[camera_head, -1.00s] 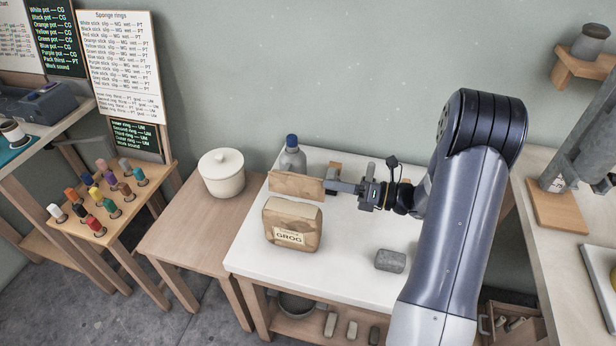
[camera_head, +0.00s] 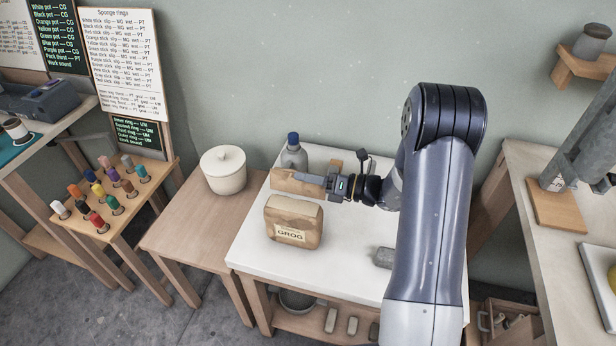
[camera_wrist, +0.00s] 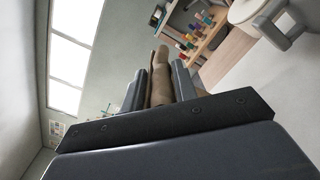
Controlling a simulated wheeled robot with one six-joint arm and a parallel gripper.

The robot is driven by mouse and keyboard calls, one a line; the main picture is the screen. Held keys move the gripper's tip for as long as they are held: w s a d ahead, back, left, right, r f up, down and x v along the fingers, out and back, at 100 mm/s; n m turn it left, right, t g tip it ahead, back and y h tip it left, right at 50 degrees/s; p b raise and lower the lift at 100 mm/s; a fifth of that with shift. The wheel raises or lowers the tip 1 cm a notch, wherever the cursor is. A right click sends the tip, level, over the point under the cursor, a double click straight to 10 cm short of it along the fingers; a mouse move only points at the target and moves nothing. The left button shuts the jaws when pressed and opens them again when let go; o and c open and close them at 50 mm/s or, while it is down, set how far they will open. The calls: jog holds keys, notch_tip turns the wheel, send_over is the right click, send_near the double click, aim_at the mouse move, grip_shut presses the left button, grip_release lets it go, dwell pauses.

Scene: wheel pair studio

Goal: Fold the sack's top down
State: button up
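The sack (camera_head: 294,226), a tan paper bag labelled GROG, stands upright on the white table. Behind its top edge a long brown strip (camera_head: 284,184) stands up, seemingly the sack's top; whether it joins the sack is hard to see. My gripper (camera_head: 308,179) reaches in from the right, its near finger lying along the front of the strip. In the wrist view, the brown strip (camera_wrist: 160,82) lies lengthwise between my two fingers (camera_wrist: 158,85), close to both. I cannot tell whether they press on it. The far finger is hidden in the head view.
A blue-capped bottle (camera_head: 293,153) stands just behind the strip. A grey block (camera_head: 383,258) lies at the right of the white table (camera_head: 262,252), partly behind my arm. A lidded cream pot (camera_head: 223,170) stands on the wooden table to the left.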

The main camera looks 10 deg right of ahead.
aim_at(300, 211)
jog(key=c, duration=0.5)
jog(key=shift+s+b, duration=0.15)
jog(key=shift+b, duration=0.3)
jog(key=s+n+b, duration=0.1)
jog(key=n, duration=0.1)
jog(key=n+b, duration=0.2)
jog(key=s+a+n+b, duration=0.1)
jog(key=n+b, duration=0.1)
jog(key=shift+s+a+f, duration=0.1)
jog(key=shift+s, duration=0.2)
jog(key=n+b, duration=0.1)
jog(key=s+n+b, duration=0.1)
jog(key=n+b, duration=0.2)
jog(key=b, duration=0.1)
jog(key=shift+s+a+f+n, duration=0.35)
jog(key=shift+s+f+n, duration=0.05)
jog(key=n+b, duration=0.1)
jog(key=b, duration=0.1)
jog(key=s+n+b, duration=0.1)
jog(key=n+b, duration=0.1)
jog(key=f+n+b, duration=0.1)
jog(key=shift+s+a+b, duration=0.2)
jog(key=shift+a+b, duration=0.1)
jog(key=shift+b, duration=0.1)
jog(key=shift+r+n, duration=0.1)
jog(key=shift+n, duration=0.2)
jog(key=o, duration=0.8)
